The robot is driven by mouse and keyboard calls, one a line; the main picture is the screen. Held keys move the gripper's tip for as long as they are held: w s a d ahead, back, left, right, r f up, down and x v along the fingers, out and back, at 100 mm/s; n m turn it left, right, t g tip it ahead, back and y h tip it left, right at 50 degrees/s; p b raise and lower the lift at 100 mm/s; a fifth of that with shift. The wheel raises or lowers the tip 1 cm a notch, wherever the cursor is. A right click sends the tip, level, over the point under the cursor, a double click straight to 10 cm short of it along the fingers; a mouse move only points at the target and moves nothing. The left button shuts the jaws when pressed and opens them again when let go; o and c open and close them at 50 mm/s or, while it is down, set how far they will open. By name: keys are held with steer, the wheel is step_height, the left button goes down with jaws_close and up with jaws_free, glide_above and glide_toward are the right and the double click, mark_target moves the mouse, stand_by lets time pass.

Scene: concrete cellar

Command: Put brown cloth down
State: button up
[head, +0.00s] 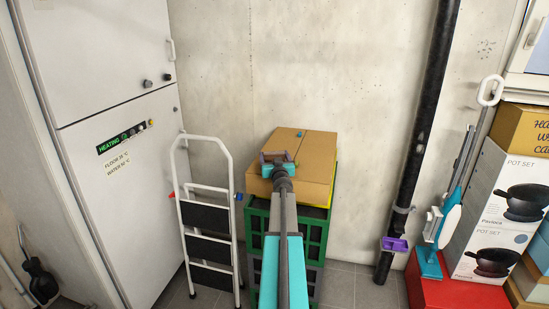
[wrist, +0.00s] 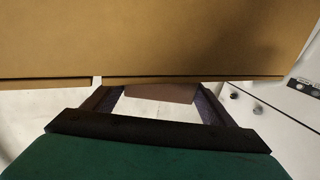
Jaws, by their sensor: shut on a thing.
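My gripper (head: 278,157) is at the end of my outstretched arm, over the top of a cardboard box (head: 312,158) in the head view. In the wrist view my gripper (wrist: 158,97) has its two dark fingers some way apart, with a dull brown piece, the brown cloth (wrist: 160,92), between their tips. Only a small part of the cloth shows; the cardboard box (wrist: 150,40) fills the upper wrist view and hides the rest. In the head view the cloth is too small to make out clearly. I cannot tell whether it touches the box.
A white step ladder (head: 208,213) stands close on the left, before a white heating cabinet (head: 120,150). A black pipe (head: 425,120) with a purple clamp (head: 394,244) runs down the wall. Pot set boxes (head: 500,215) are stacked at right.

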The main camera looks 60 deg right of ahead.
steer(key=shift+f, duration=0.15)
steer(key=o, duration=1.1)
steer(key=shift+r, duration=0.2)
steer(key=v, duration=1.2)
steer(key=shift+b, duration=0.4)
steer(key=shift+s, duration=0.1)
